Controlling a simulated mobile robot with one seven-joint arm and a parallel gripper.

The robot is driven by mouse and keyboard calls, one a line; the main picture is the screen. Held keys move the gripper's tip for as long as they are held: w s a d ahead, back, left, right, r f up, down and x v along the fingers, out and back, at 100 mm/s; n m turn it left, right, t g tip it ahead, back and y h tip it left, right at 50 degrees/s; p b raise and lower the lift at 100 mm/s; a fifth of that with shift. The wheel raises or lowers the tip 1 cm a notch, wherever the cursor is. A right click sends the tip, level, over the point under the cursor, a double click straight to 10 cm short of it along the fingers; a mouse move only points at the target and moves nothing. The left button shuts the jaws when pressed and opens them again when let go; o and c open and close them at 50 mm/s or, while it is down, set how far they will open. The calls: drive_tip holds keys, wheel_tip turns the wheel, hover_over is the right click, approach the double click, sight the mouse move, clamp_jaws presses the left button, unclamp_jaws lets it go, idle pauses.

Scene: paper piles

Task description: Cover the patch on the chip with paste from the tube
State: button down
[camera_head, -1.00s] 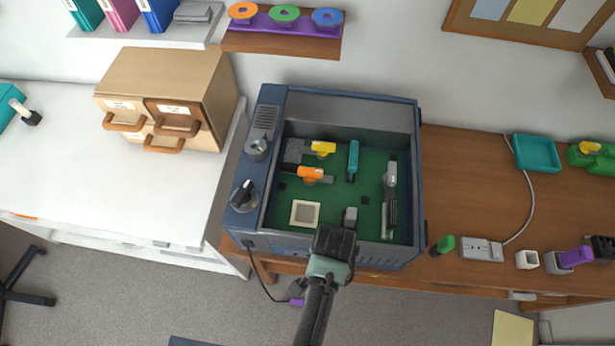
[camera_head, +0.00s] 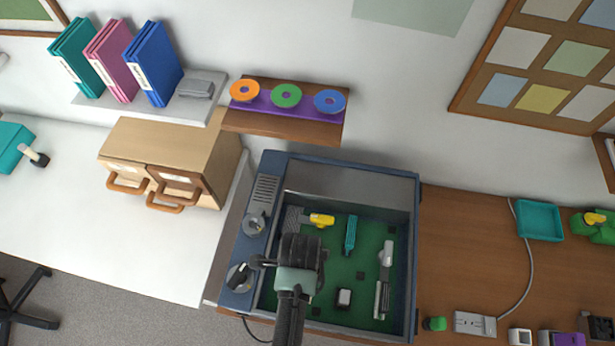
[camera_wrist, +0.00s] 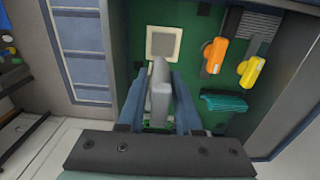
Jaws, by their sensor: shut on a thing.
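The chip (camera_wrist: 163,42) is a pale square with a grey patch in its middle, lying on the green board in the wrist view. No paste is visible on the patch part that shows. My gripper (camera_wrist: 158,90) is shut on a grey tube (camera_wrist: 160,100), held between the two blue-grey fingers. The tube's narrow end points toward the chip and overlaps its lower edge in this view; I cannot tell whether it touches. In the head view my gripper (camera_head: 300,258) is over the left part of the open blue case (camera_head: 290,160) and hides the chip and tube.
Yellow (camera_wrist: 251,70), orange (camera_wrist: 214,55) and teal (camera_wrist: 224,102) parts stand on the board right of the chip. In the head view, a small grey block (camera_head: 344,297) and a grey upright part (camera_head: 385,270) stand on the board's right half. The case walls surround the board.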

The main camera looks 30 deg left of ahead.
drive_tip(key=shift+f, duration=0.6)
drive_tip(key=shift+s+d+r, duration=0.1)
drive_tip(key=shift+s+r, duration=0.1)
drive_tip(key=shift+s, duration=0.2)
drive_tip(key=shift+w+f, duration=0.1)
drive_tip(key=shift+w, duration=0.1)
drive_tip(key=shift+s, duration=0.1)
wheel_tip(320, 180, down, 4)
drive_tip(key=b, duration=0.2)
drive_tip(key=shift+f+b, duration=0.15)
drive_tip(key=shift+b, duration=0.2)
drive_tip(key=shift+f, duration=0.1)
drive_tip(key=shift+f+b, duration=0.3)
drive_tip(key=shift+f, duration=0.3)
drive_tip(key=shift+f+p, duration=0.25)
drive_tip(key=shift+p, duration=0.15)
idle(2.7)
